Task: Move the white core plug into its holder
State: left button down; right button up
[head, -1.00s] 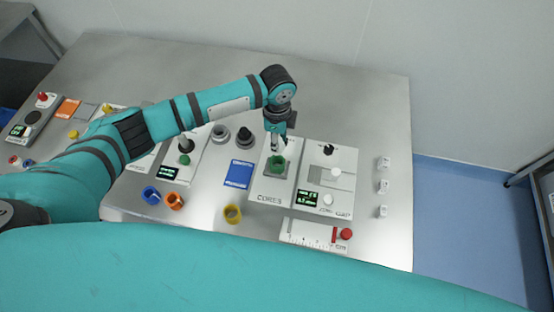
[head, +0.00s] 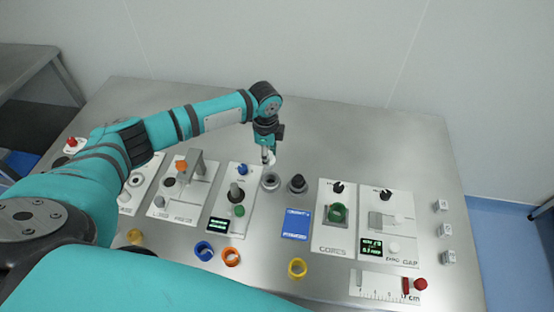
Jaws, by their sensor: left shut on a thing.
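My left gripper (head: 267,152) points down, shut on the small white core plug (head: 268,158), whose lower end shows beneath the fingers. The plug looks upright and hangs above the back of a grey round holder (head: 270,183) on the steel table. I cannot tell the exact gap between plug and holder. Most of the plug is hidden by the fingers. A similar dark holder (head: 298,184) stands just right of the grey one. My right gripper is not in view.
The table's back is clear.

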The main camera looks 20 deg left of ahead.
pick_arm(q)
jog(key=shift+w+d+r, duration=0.15)
jog(key=shift+d, duration=0.4)
jog(key=shift+a+p, duration=0.2)
jog(key=shift+p, duration=0.1)
jog(key=shift+f+b, duration=0.45)
jog(key=shift+f, duration=0.45)
notch_tip(320, 180, down, 3)
jog(key=shift+r+b, duration=0.2)
jog(key=shift+b, duration=0.55)
jog(key=shift+f+b, duration=0.35)
jog(key=shift+f, duration=0.35)
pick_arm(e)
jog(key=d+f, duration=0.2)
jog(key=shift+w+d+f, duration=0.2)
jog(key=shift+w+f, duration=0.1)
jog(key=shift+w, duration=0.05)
pick_arm(q)
jog(key=shift+p, duration=0.35)
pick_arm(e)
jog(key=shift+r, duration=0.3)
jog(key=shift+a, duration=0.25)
pick_arm(q)
jog(key=shift+p, duration=0.5)
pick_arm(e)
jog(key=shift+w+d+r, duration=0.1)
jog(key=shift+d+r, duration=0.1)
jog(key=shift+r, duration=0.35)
